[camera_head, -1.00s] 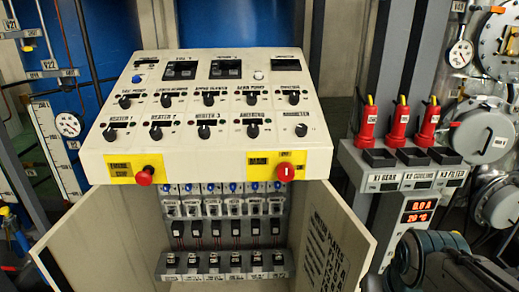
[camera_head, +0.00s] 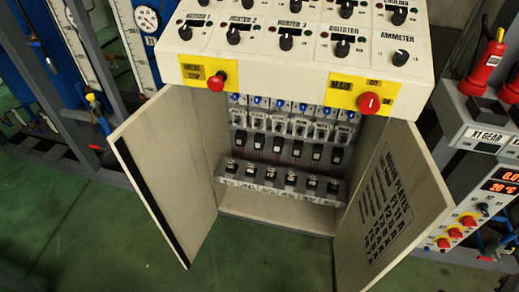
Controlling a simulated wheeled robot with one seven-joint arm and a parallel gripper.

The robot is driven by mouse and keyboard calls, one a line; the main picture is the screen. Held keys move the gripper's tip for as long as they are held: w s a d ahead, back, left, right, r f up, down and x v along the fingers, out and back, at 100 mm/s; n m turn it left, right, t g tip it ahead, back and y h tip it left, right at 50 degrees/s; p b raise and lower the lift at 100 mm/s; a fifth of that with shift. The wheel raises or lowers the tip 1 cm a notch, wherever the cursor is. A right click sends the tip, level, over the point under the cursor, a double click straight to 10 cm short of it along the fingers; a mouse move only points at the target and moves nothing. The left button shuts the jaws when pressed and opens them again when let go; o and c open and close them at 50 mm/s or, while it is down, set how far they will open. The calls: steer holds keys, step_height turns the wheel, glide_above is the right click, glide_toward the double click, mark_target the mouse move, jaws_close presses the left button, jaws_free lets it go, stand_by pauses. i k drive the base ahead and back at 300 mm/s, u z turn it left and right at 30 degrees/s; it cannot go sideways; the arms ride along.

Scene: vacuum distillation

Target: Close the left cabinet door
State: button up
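The left cabinet door (camera_head: 168,172) is a beige panel swung wide open to the left, with a dark strip along its free edge. It hangs under the control console (camera_head: 300,55). The right cabinet door (camera_head: 392,205) is also open, swung to the right, and has a printed label plate on its inner face. Between them the cabinet interior shows rows of switches and breakers (camera_head: 285,140) above a bare floor. My gripper does not show in the head view, so its distance to the door cannot be told.
Green floor (camera_head: 95,235) lies clear in front and to the left of the left door. Pipes and gauges on a frame (camera_head: 100,110) stand behind it on the left. A grey unit with red handles (camera_head: 485,65) and a lit display stands at the right.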

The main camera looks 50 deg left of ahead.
mark_target(160, 148)
steer(key=z, duration=1.85)
steer(key=k, duration=2.65)
steer(key=u, duration=1.55)
steer(key=k, duration=0.2)
steer(key=u, duration=0.3)
